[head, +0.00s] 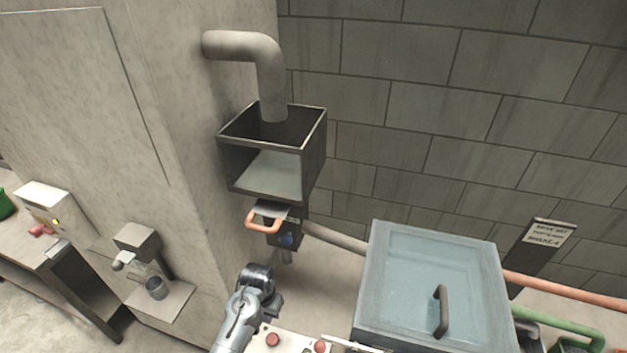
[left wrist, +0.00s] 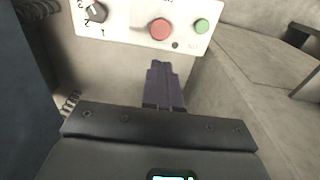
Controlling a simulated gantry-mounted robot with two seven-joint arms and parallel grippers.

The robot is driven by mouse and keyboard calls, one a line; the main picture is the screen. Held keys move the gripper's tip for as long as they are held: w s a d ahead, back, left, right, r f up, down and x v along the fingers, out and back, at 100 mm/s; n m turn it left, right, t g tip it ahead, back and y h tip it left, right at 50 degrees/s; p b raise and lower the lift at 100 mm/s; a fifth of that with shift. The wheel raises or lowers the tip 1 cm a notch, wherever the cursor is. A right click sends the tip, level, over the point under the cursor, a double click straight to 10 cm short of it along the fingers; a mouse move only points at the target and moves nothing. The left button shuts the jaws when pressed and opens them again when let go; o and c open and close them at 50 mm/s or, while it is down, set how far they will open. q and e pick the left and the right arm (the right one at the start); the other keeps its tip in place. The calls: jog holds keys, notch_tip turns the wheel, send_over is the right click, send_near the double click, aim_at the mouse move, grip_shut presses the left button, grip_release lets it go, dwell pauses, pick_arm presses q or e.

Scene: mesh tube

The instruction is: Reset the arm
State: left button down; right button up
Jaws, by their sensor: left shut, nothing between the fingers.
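My left arm (head: 242,312) rises from the bottom of the head view, left of the white control panel; its fingertips are hard to make out there. In the left wrist view my left gripper (left wrist: 163,84) shows as two dark fingers pressed together, with nothing between them. The fingers point toward the lower edge of the control panel (left wrist: 125,20), which carries a dial (left wrist: 96,12), a red button (left wrist: 160,29) and a green button (left wrist: 202,26). I cannot tell whether they touch it. My right gripper is in neither view.
An open metal box (head: 262,190) with a bent pipe (head: 270,75) hangs above my arm, with an orange handle (head: 262,226) below it. A glass-lidded tank (head: 410,275) stands to the right. A small dispenser (head: 140,243) and a worktable (head: 30,242) are at left.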

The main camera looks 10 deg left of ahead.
pick_arm(q)
jog(key=s+a+f+g, duration=0.1)
jog(key=s+f, duration=0.5)
jog(key=s, duration=0.3)
jog(key=s+a+f+g, duration=0.1)
jog(key=s+f+g, duration=0.1)
jog(key=s+f, duration=0.55)
jog(key=s+r+t, duration=0.1)
jog(key=s+r, duration=0.3)
jog(key=s, duration=0.8)
notch_tip(320, 180, up, 32)
jog(key=d+m+t+p, duration=0.1)
jog(key=t+p, duration=0.4)
jog(key=p, duration=0.9)
jog(key=shift+w+d, duration=0.4)
jog(key=shift+d, duration=0.35)
jog(key=shift+f, duration=0.15)
